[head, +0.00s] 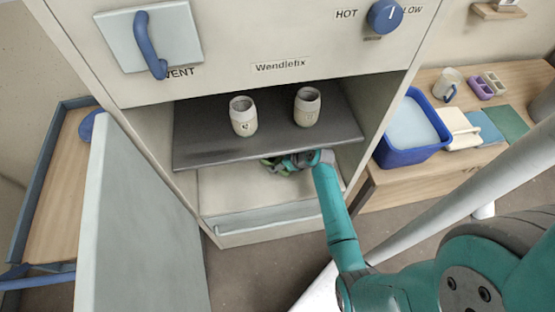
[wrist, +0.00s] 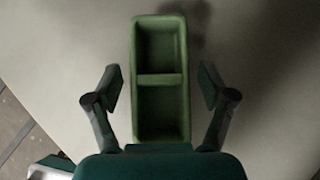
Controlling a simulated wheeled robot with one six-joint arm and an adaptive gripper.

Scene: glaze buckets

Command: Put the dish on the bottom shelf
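The dish is a long green tray with two compartments (wrist: 160,43). In the wrist view it lies between the fingers of my gripper (wrist: 160,84), which are spread with a gap on each side of it. The dish appears to rest on the pale bottom shelf (head: 235,190) of the cabinet. In the head view my gripper (head: 290,163) reaches in under the dark upper shelf (head: 200,150). Only a bit of green shows beside it there, and the dark shelf hides the rest.
Two pale cups (head: 243,118) (head: 307,108) stand on the dark shelf just above my gripper. The cabinet door (head: 140,220) hangs open at the left.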

